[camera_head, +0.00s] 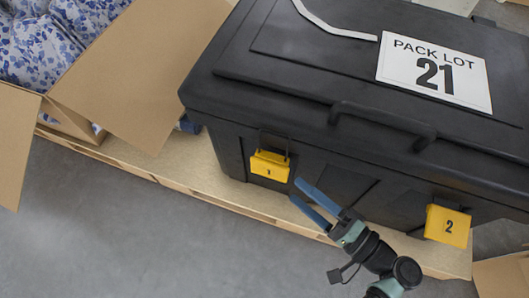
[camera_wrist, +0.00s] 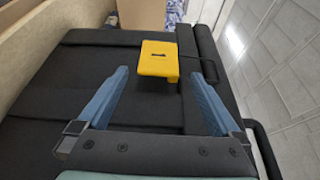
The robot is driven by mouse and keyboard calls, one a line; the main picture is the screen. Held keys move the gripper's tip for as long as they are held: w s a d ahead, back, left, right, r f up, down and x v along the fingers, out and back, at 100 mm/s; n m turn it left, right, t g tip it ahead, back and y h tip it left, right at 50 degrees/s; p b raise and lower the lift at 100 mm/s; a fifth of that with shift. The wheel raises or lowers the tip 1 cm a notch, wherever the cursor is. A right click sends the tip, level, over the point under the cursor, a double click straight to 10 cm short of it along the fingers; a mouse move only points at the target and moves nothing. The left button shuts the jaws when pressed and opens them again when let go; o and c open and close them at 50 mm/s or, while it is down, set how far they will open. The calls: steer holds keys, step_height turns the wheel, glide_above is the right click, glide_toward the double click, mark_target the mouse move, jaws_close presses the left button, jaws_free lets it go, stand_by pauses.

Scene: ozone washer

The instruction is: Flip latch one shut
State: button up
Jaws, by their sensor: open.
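Latch one (camera_head: 270,166) is a yellow plate marked 1 on the front of a black lidded case (camera_head: 330,160), just under the lid at the left. A dark wire loop shows above it. The plate stands out from the case front; I cannot tell whether it is fastened. In the wrist view the latch (camera_wrist: 158,58) lies ahead, between the fingertips in the picture. My gripper (camera_head: 294,189) is open and empty, just right of and below the latch, its blue fingers pointing at it. I see no contact.
A second yellow latch marked 2 (camera_head: 448,226) hangs tilted at the case's right. A dark handle (camera_head: 384,122) juts from the lid between the latches. The case stands on a wooden pallet (camera_head: 215,189). An open carton (camera_head: 130,70) is at left. Grey floor in front is clear.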

mark_target(272, 173)
steer(key=b+x, duration=0.4)
steer(key=x, duration=0.6)
steer(key=shift+w+a+f, duration=0.15)
steer(key=shift+a+f, duration=0.05)
steer(key=shift+a, duration=0.2)
steer(key=shift+b+x, duration=0.45)
steer(key=shift+x, duration=0.35)
steer(key=shift+r, duration=0.25)
steer(key=shift+c, duration=0.2)
steer(key=c, duration=1.1)
steer(key=shift+f, duration=0.1)
steer(key=shift+w+n, duration=0.1)
steer(key=shift+n, duration=0.2)
steer(key=o, duration=1.1)
steer(key=shift+o, duration=0.2)
